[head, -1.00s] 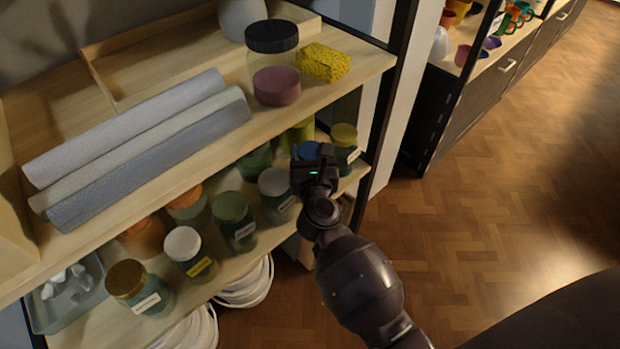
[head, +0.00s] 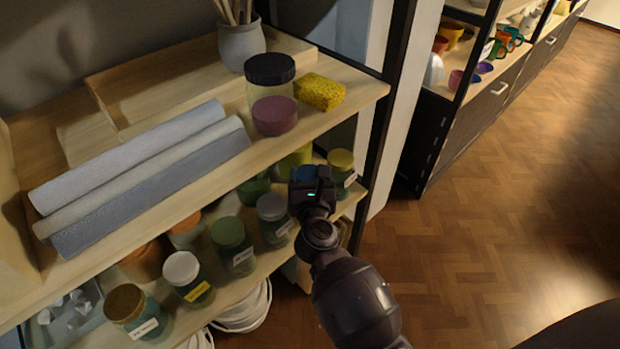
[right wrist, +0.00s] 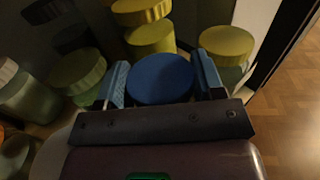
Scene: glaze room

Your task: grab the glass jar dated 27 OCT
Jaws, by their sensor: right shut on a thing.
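My right gripper (head: 311,187) reaches into the lower shelf among the lidded jars. In the right wrist view its two pale blue fingers stand on either side of a blue-lidded jar (right wrist: 160,78) and are shut on it. In the head view the gripper hides nearly all of that jar. Its label is not visible, so I cannot read its date. Labels on other jars, such as the grey-lidded jar (head: 274,222) and the yellow-lidded jar (head: 341,168), are too small to read. My left gripper is not in view.
Close by stand a green-lidded jar (head: 230,240), a white-lidded jar (head: 184,275) and a brown-lidded jar (head: 130,308). The upper shelf board (head: 200,180) overhangs them, holding grey rolls (head: 150,190) and a yellow sponge (head: 320,93). A dark post (head: 385,130) stands right of the gripper.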

